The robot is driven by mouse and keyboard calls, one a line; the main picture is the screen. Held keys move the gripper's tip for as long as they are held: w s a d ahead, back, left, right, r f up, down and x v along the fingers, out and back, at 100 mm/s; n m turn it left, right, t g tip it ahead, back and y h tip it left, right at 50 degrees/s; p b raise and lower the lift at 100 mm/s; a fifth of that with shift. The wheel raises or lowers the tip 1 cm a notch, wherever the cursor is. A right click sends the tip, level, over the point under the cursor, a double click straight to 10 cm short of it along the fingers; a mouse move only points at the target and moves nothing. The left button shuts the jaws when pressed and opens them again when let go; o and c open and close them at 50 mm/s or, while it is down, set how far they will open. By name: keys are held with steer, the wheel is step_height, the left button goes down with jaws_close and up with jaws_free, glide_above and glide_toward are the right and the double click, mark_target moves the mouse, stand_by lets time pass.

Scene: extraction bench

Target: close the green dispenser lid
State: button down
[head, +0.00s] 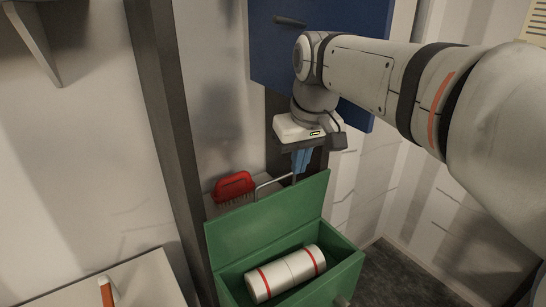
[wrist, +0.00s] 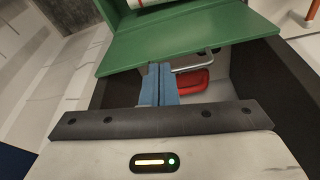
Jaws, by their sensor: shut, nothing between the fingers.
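The green dispenser (head: 345,279) stands low in the head view with its lid (head: 268,222) raised at the back, so the inside shows. A white cylinder with red bands (head: 285,273) lies inside. My gripper (head: 299,172) points down just behind the raised lid, near its upper edge, with its blue fingers shut and empty. In the wrist view the lid (wrist: 190,38) spans the top, and my shut fingers (wrist: 158,70) reach close to its edge. I cannot tell whether they touch it.
A red brush (head: 234,186) lies on a surface behind the dispenser; it also shows in the wrist view (wrist: 193,82). A metal bar handle (head: 274,182) is beside it. A blue panel (head: 270,50) is behind my arm. A dark post (head: 165,110) stands left of the dispenser.

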steer(key=w+a+r+n, duration=0.2)
steer(key=w+a+r, duration=0.2)
steer(key=w+a, duration=0.25)
step_height(320, 180, down, 9)
steer(key=s+p, duration=0.1)
steer(key=s, duration=0.1)
steer(key=shift+d+r, duration=0.15)
steer(key=shift+d, duration=0.05)
steer(key=shift+s, duration=0.1)
